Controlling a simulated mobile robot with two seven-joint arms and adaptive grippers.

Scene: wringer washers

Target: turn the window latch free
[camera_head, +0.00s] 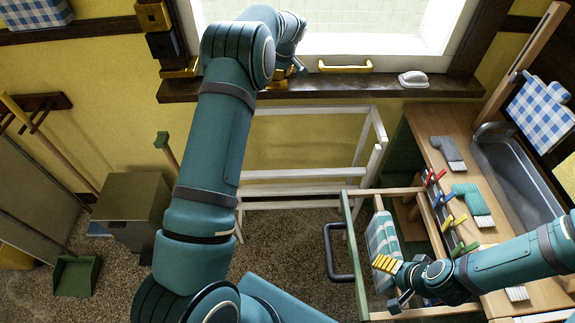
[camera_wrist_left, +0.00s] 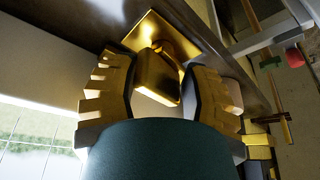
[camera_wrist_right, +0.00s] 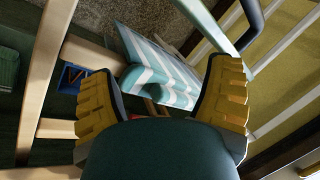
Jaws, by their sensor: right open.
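The window latch (camera_wrist_left: 165,82) is a gold plate with a protruding handle, seen in the left wrist view on the dark window sill. My left gripper (camera_wrist_left: 160,72) is open around the latch handle, one finger on each side, with visible gaps. In the head view my left gripper (camera_head: 288,74) is at the sill, and my arm and gripper hide most of the latch. My right gripper (camera_head: 390,275) is open beside a striped cloth at the lower right. In the right wrist view the striped cloth (camera_wrist_right: 160,65) shows beyond the open, empty fingers.
The window (camera_head: 400,25) has a gold handle (camera_head: 345,66) on its lower frame. A white object (camera_head: 413,79) sits on the sill (camera_head: 430,90). A white rack (camera_head: 305,176) stands below. The wooden counter (camera_head: 440,150) with a sink and coloured pegs is at the right.

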